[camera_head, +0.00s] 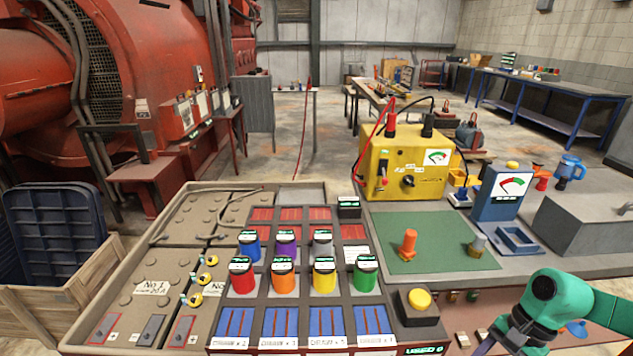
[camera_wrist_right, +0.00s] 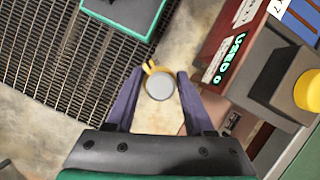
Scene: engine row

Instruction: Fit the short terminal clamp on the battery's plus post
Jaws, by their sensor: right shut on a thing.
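My right gripper (camera_wrist_right: 159,73) is shut on a small part with a round grey top and a brass-coloured ring (camera_wrist_right: 160,87). It looks like a terminal clamp; whether it is the short one I cannot tell. In the head view my right gripper (camera_head: 489,344) is at the lower right edge, and its held part is not clear there. A similar grey part with a brass-coloured base (camera_head: 478,246) and an orange part (camera_head: 408,245) stand on the green mat (camera_head: 437,262). My left gripper is out of view.
A console with coloured knobs (camera_head: 283,286) and a yellow button (camera_head: 419,299) stands in front. A yellow meter box (camera_head: 400,165) and a blue meter (camera_head: 500,197) stand behind the mat. A wooden crate (camera_head: 40,300) is at left. In the wrist view, metal grating (camera_wrist_right: 60,70) shows below.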

